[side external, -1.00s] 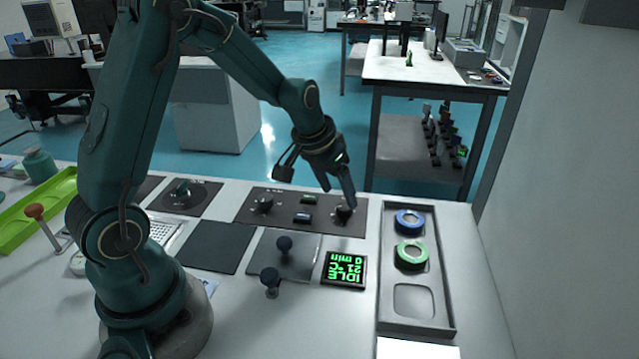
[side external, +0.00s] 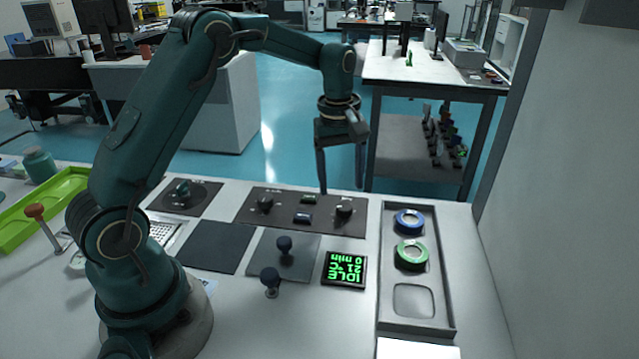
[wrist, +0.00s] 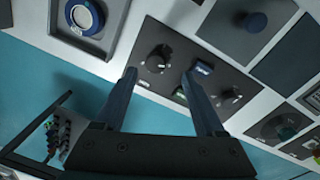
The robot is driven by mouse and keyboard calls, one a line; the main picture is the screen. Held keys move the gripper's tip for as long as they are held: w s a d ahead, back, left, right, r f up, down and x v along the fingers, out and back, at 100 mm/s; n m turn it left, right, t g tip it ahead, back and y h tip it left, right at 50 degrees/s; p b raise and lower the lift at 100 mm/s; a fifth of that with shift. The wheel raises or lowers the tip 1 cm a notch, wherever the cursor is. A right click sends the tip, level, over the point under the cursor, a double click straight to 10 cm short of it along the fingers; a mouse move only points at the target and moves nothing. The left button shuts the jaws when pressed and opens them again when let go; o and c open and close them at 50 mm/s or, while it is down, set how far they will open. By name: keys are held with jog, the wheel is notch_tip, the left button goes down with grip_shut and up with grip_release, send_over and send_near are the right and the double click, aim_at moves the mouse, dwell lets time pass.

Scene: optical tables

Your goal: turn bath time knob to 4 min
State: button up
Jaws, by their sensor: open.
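The dark control panel (side external: 300,229) bears two black knobs, a right knob (side external: 344,211) and a left knob (side external: 265,204). Their labels are too small to read, so I cannot tell which is bath time. The wrist view shows the right knob (wrist: 157,59) beyond my fingertips and the left knob (wrist: 231,98) beyond the right finger. My gripper (side external: 341,188) points down, open and empty, above and behind the right knob, apart from it. It also shows in the wrist view (wrist: 160,74). The display (side external: 345,269) reads IDLE, 21 °C, 0 min in upside-down green text.
A green button (side external: 309,199) and a blue button (side external: 303,217) sit between the knobs. A grey tray (side external: 442,300) with blue and green rings is at right. Two dark ball-topped handles (side external: 284,245) stand in front of the panel. Space above the panel is clear.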

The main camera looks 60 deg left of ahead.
aim_at(344, 206)
jog(key=shift+w+a+f+n+g, duration=0.15)
jog(key=shift+w+n, duration=0.1)
jog(key=shift+n, duration=0.2)
jog(key=shift+w+a+f+n+g, duration=0.15)
jog(key=shift+w+n, duration=0.1)
jog(key=shift+n, duration=0.2)
jog(key=shift+w+d+f, duration=0.1)
jog(key=shift+w, duration=0.15)
jog(key=shift+f, duration=2.85)
grip_shut()
